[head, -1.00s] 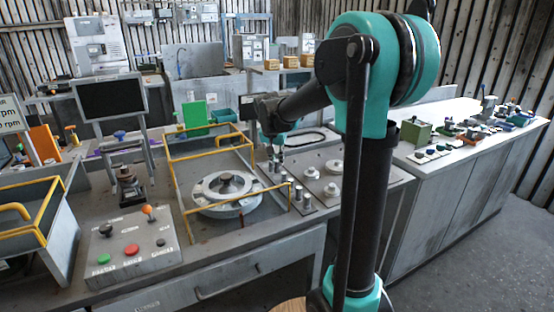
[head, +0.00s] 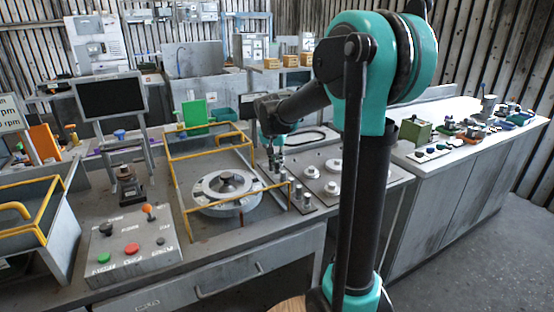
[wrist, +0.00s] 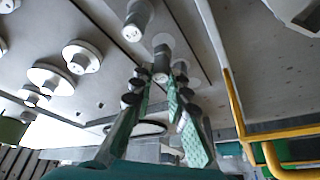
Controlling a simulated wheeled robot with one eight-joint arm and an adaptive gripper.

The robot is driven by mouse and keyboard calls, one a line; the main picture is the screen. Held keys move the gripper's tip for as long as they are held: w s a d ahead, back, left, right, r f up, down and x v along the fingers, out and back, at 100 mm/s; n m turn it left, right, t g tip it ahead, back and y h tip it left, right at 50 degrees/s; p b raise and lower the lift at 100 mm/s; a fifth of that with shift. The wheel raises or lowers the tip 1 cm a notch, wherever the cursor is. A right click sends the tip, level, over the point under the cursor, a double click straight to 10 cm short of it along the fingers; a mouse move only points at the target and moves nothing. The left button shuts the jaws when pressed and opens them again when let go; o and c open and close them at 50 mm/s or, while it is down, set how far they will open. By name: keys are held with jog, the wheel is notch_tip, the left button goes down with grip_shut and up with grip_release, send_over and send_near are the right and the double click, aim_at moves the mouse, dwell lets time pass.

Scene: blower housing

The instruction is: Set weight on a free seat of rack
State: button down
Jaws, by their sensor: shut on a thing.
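My gripper (wrist: 158,88) is shut on a small grey cylindrical weight (wrist: 161,66), which sits between the fingertips in the wrist view. A pale round spot (wrist: 162,41) shows just beyond the weight; I cannot tell whether the weight touches the surface. Another grey cylinder (wrist: 138,22) with a pale end stands close by. The held weight is hard to make out there.
Stepped round discs (head: 333,166) sit on the plate right of the rack. A yellow rail frame (head: 183,203) and a round flanged housing (head: 228,208) lie to its left. A button box (head: 132,249) stands at the front left.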

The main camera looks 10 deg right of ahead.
jog(key=shift+f, duration=0.7)
dwell(0.5)
jog(key=c, duration=1.4)
grip_release()
jog(key=shift+r, duration=0.15)
jog(key=shift+r, duration=3.6)
